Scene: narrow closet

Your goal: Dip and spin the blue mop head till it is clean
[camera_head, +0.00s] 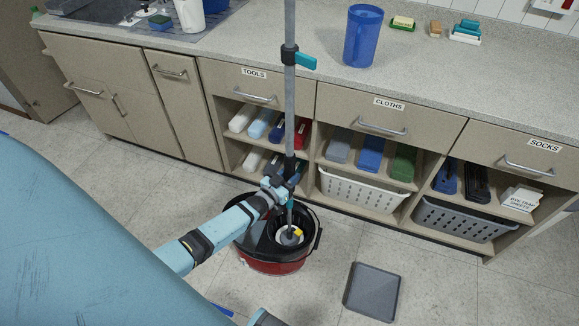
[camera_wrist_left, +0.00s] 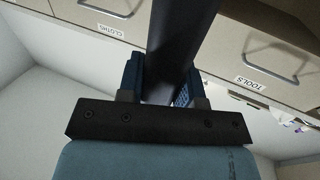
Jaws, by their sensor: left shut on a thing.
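The mop's grey pole (camera_head: 290,110) stands nearly upright, with a blue clamp lever partway up. My left gripper (camera_head: 279,186) is shut around its dark lower part, above the bucket. In the left wrist view the dark pole (camera_wrist_left: 180,45) runs between the two blue fingers of this gripper (camera_wrist_left: 168,85). Blue mop strands cannot be made out there. My right gripper is not in view.
Behind the bucket are open cabinet shelves with a white basket (camera_head: 362,190) and a grey basket (camera_head: 463,220). A blue cup (camera_head: 363,36) stands on the counter. A grey square pan (camera_head: 372,291) lies on the floor to the right. Floor between bucket and pan is clear.

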